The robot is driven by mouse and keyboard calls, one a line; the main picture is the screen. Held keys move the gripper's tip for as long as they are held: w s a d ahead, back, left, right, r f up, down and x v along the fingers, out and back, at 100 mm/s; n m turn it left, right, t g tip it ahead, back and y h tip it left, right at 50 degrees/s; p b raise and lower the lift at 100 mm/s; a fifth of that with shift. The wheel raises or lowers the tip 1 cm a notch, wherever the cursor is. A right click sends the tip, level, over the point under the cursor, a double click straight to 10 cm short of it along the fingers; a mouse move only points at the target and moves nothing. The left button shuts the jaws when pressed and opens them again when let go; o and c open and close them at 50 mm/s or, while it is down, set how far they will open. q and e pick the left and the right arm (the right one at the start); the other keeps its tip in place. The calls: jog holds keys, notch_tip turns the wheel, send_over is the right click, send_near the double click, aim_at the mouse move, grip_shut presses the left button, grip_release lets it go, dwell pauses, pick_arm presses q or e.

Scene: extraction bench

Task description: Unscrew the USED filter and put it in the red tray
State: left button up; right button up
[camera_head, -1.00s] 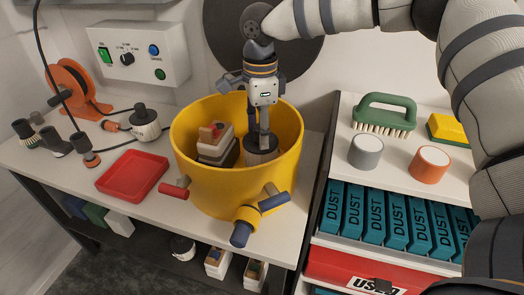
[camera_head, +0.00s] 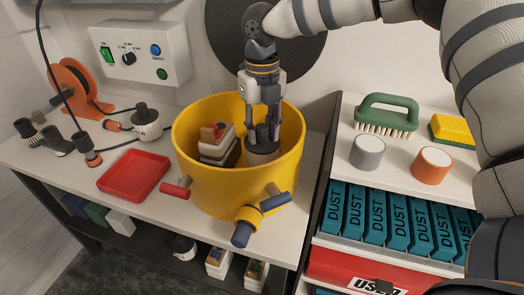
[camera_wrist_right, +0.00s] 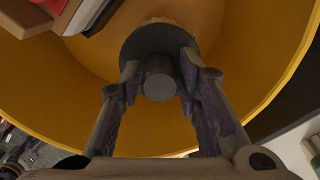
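The filter (camera_head: 262,158) stands inside the yellow drum (camera_head: 225,188), with a pale body, a dark round cap and a dark knob on top. In the right wrist view its knob (camera_wrist_right: 158,80) and dark cap show between my fingers. My right gripper (camera_head: 264,130) points down into the drum with one finger on each side of the knob. Small gaps show between fingers and knob, so it looks open around it. No USED label is readable on this filter. The empty red tray (camera_head: 134,176) lies on the bench left of the drum. My left gripper is not in view.
Stacked blocks (camera_head: 217,146) stand inside the drum, left of the filter. Red, blue and yellow fittings stick out of the drum's front. A shelf at right holds a green brush (camera_head: 387,114), two round jars and teal DUST boxes. A white jar (camera_head: 146,122) stands behind the tray.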

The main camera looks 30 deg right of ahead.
grip_shut()
jog(key=n, duration=0.3)
jog(key=shift+f, duration=0.2)
jog(key=n, duration=0.5)
jog(key=shift+n+b, duration=0.3)
jog(key=shift+b, duration=0.1)
jog(key=n, duration=0.5)
jog(key=shift+r, duration=0.1)
jog(key=n, duration=0.8)
jog(key=shift+b, duration=0.35)
jog(key=n, duration=0.6)
jog(key=shift+r, duration=0.15)
jog(key=o, duration=0.7)
grip_release()
jog(key=shift+c, duration=0.2)
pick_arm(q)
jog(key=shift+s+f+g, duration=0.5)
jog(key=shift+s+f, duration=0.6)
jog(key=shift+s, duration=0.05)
